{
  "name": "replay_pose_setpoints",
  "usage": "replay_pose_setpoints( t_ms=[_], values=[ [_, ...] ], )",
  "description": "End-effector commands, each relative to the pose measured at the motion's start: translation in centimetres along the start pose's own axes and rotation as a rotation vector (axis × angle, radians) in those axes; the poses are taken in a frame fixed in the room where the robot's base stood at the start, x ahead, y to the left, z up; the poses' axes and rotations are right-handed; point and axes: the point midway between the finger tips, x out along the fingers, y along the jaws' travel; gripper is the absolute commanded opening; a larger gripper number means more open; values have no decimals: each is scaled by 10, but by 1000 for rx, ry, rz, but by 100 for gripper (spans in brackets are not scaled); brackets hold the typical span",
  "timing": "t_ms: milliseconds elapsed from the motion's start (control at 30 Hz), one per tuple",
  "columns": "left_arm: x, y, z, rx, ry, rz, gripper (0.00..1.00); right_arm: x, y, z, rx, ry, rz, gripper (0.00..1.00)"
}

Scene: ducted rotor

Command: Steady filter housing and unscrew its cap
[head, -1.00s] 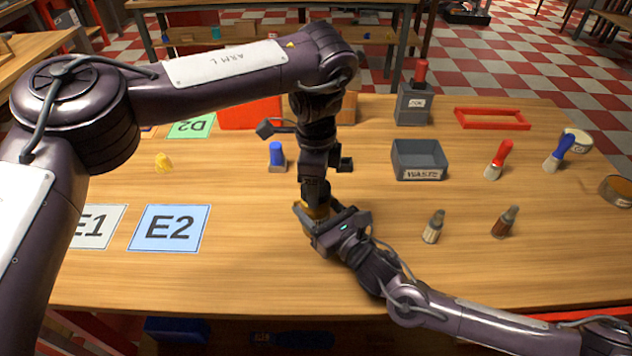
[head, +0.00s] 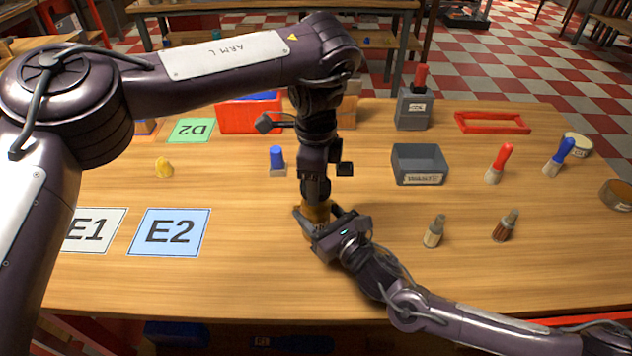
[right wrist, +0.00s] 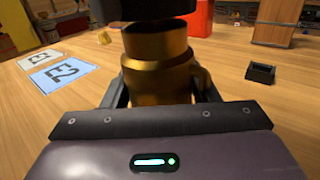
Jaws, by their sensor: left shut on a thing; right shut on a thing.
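The filter housing (right wrist: 155,75) is a brass-coloured stepped cylinder standing upright on the table. It also shows in the head view (head: 316,213), largely covered by my grippers. My right gripper (head: 318,232) is shut around the housing low down from the near side; its two fingers flank the housing in the right wrist view (right wrist: 157,92). My left gripper (head: 315,198) points straight down over the housing and is shut on its top. In the right wrist view a dark part covers the housing's top, so the cap is hidden there.
A grey WASTE bin (head: 420,165) stands to the right. Two small bottles (head: 434,232) (head: 505,226) and red and blue brushes (head: 497,165) (head: 560,157) are right too. The blue E2 mat (head: 170,231), yellow piece (head: 164,167) and blue-topped block (head: 277,160) lie left. The front table is clear.

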Motion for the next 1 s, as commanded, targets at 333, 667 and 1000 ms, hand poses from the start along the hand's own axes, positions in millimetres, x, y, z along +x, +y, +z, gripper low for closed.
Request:
replay_pose_setpoints(
  t_ms=[333, 667, 1000],
  values=[
    [-2, 0, 0, 0, 0, 0, 27, 0, 0, 0, 0, 0, -1, 0],
    [-37, 0, 0, 1, -2, -3, 27, 0, 0, 0, 0, 0, -1, 0],
    [-42, 0, 0, 0, 0, 0, 27, 0, 0, 0, 0, -1, -1, 59]
  ],
)
